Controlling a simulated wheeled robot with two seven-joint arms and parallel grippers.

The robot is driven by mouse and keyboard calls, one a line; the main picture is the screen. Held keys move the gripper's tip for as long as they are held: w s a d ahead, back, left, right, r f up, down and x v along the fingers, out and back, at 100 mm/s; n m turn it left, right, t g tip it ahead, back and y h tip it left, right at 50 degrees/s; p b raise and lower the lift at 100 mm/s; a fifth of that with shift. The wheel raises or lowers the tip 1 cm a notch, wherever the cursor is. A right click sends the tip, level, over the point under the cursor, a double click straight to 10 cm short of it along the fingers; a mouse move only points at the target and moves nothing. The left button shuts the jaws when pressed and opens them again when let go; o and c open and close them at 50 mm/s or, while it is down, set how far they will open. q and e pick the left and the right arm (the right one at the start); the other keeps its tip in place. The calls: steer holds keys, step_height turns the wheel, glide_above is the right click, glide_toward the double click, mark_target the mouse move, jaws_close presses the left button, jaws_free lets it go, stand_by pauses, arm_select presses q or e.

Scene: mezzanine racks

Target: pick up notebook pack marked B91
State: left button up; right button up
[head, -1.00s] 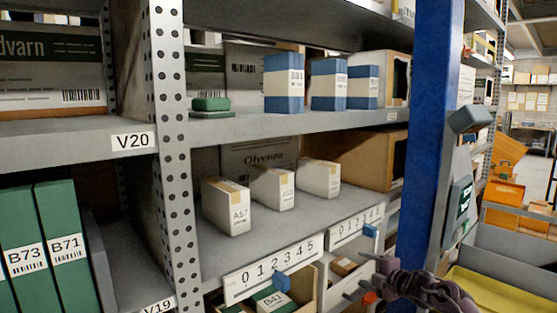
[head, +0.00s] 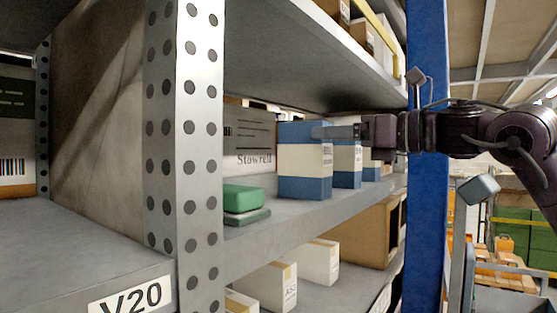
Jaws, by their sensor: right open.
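My left gripper is not in view.
A green block (head: 243,198) lies left of the packs, with a dark Stowrell box (head: 250,142) behind. A perforated post (head: 187,150) and a blue post (head: 427,200) flank the bay. The upper shelf (head: 310,60) hangs close above. White boxes (head: 270,287) stand below.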

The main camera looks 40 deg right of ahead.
mark_target(306, 137)
steer(key=p+x, duration=0.2)
steer(key=x, duration=0.1)
steer(key=p+x, duration=0.3)
steer(key=shift+w+d+f, duration=0.1)
steer(key=shift+w+f, duration=0.1)
steer(key=shift+w, duration=0.25)
steer(key=shift+s, duration=0.1)
steer(key=c, duration=1.2)
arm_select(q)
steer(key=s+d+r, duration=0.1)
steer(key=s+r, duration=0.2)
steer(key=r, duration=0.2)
arm_select(e)
steer(key=shift+c, duration=0.8)
